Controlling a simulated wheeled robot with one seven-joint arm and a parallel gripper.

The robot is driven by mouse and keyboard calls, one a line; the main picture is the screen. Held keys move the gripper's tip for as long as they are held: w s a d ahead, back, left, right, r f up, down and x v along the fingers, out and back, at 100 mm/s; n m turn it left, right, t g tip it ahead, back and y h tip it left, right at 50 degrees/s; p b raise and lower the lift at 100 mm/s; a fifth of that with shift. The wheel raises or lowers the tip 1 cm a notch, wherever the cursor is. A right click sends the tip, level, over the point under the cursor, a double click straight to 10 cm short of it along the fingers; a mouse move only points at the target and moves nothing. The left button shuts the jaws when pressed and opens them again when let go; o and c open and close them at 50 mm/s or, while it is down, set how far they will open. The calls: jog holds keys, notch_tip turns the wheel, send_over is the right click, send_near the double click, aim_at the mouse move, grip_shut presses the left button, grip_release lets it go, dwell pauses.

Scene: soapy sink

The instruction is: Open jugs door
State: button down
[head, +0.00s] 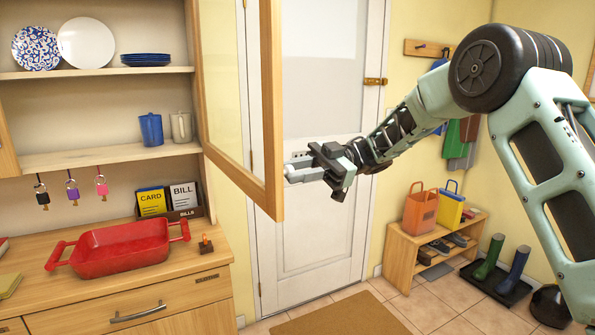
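The jugs door (272,110) is a wood-framed glass cabinet door. It stands swung well out from the shelves and shows nearly edge-on. A blue jug (151,130) and a grey-beige jug (181,127) stand on the middle shelf, open to view. My gripper (291,172) is just right of the door's outer frame, at its lower part. Its fingertips look close to or against the frame; contact is unclear. The finger gap cannot be made out, nor whether anything is held.
A red baking dish (120,249) and a bills box (180,213) sit on the counter below. Plates (86,43) stand on the top shelf. A low shoe bench (400,247) and boots (489,257) are at right. A white room door (318,220) is behind.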

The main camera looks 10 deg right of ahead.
jog(key=c, duration=1.2)
grip_release()
jog(key=b+v, duration=0.3)
jog(key=v, duration=1.4)
jog(key=shift+d, duration=0.15)
